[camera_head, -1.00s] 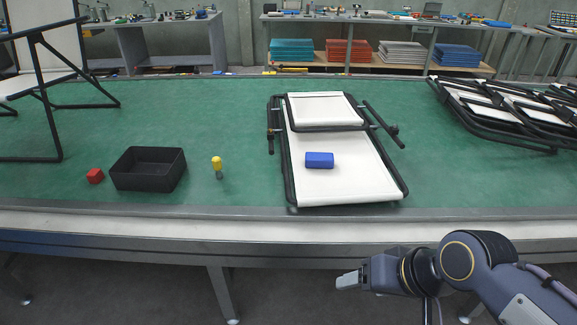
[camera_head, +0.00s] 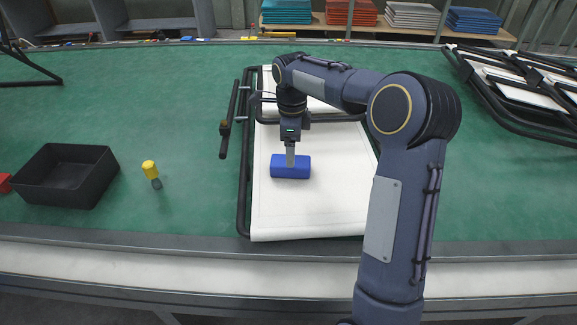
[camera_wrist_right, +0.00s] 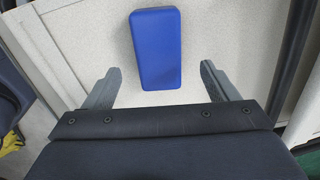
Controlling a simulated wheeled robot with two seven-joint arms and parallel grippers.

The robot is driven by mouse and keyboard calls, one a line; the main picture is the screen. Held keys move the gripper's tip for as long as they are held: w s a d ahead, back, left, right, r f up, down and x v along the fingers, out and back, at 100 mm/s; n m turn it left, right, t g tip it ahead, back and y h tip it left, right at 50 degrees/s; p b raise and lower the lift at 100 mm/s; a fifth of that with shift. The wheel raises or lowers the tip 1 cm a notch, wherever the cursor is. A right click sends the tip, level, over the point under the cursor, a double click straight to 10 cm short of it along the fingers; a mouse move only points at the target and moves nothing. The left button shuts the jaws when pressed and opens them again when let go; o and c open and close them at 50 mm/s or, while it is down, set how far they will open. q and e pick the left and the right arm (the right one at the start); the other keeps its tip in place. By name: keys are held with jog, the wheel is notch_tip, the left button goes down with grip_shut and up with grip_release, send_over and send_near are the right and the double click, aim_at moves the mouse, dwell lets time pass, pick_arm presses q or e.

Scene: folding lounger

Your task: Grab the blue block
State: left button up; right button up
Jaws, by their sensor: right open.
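The blue block (camera_head: 291,168) lies on the white fabric of the folded lounger (camera_head: 305,215) in the head view. My right gripper (camera_head: 290,163) points down just above the block, and its fingers overlap the block's top edge there. In the right wrist view the block (camera_wrist_right: 157,48) lies ahead of and between the two open fingers of my right gripper (camera_wrist_right: 160,88), with nothing between the fingertips but its near end. Whether the fingers are level with the block is hard to tell. My left gripper is not in view.
A black open bin (camera_head: 66,175) stands on the green table (camera_head: 190,110) at left, with a red block (camera_head: 5,183) beside it. A yellow-handled tool (camera_head: 150,170) stands between bin and lounger. More folded black frames (camera_head: 520,95) lie at right.

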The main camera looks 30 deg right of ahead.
notch_tip(320, 180, down, 6)
jog(key=shift+a+r, duration=0.1)
jog(key=shift+r, duration=0.05)
jog(key=c, duration=1.1)
jog(key=shift+o, duration=0.2)
jog(key=shift+r, duration=0.15)
